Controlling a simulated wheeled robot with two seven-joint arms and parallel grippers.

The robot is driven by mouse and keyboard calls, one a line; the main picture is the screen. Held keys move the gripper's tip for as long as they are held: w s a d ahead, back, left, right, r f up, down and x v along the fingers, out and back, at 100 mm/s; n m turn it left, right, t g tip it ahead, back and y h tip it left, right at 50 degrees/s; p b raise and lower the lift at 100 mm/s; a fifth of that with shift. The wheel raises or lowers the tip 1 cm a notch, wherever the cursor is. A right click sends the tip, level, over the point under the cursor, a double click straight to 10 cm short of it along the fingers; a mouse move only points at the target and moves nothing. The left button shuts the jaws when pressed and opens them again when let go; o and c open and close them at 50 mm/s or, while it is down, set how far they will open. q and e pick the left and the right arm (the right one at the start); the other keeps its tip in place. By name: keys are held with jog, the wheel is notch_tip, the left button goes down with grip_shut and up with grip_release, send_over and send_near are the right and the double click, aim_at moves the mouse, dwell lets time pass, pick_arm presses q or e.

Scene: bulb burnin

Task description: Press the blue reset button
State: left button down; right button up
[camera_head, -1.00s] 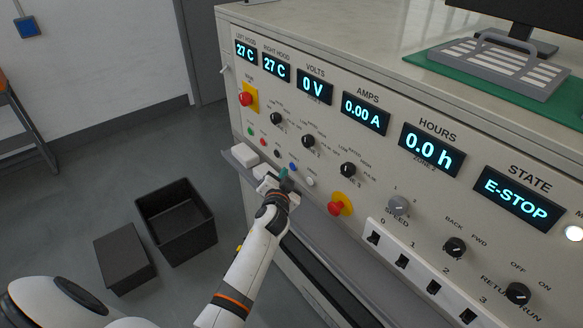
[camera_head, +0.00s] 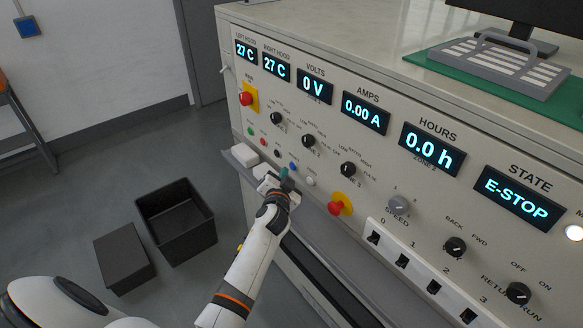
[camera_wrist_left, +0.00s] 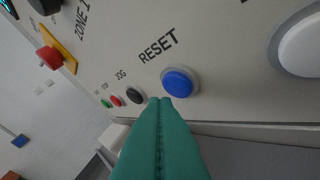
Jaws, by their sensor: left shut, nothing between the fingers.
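The blue reset button (camera_head: 293,167) sits in the lower row of the panel, just above my left gripper (camera_head: 285,175). In the left wrist view the button (camera_wrist_left: 180,82) is round, in a grey ring under the word RESET. My left gripper's teal fingers (camera_wrist_left: 160,100) are shut with nothing between them, their tips just below and left of the button. Whether the tips touch the panel cannot be told. The STATE display (camera_head: 518,197) reads E-STOP. My right gripper is not in view.
A black button (camera_wrist_left: 135,96) is left of the blue one, and a white button (camera_head: 310,181) right of it. A red emergency knob (camera_head: 336,208) on a yellow plate is further right. A ledge (camera_head: 318,214) runs below the panel. A black bin (camera_head: 205,236) stands on the floor.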

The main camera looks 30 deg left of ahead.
pick_arm(q)
jog(key=shift+w+d, duration=0.15)
jog(key=shift+w, duration=0.15)
jog(key=shift+w+d+b, duration=0.15)
jog(key=shift+w+b, duration=0.25)
dwell(0.6)
jog(key=shift+s, duration=0.1)
jog(key=shift+s+a+p, duration=0.35)
jog(key=shift+s+p, duration=0.05)
jog(key=shift+s, duration=0.3)
jog(key=shift+s+a+p, duration=0.25)
jog(key=shift+s+p, duration=0.2)
jog(key=shift+s, duration=0.15)
jog(key=s, duration=0.1)
jog(key=s+a+p, duration=0.1)
jog(key=s, duration=0.1)
jog(key=shift+s+a, duration=0.2)
dwell(0.4)
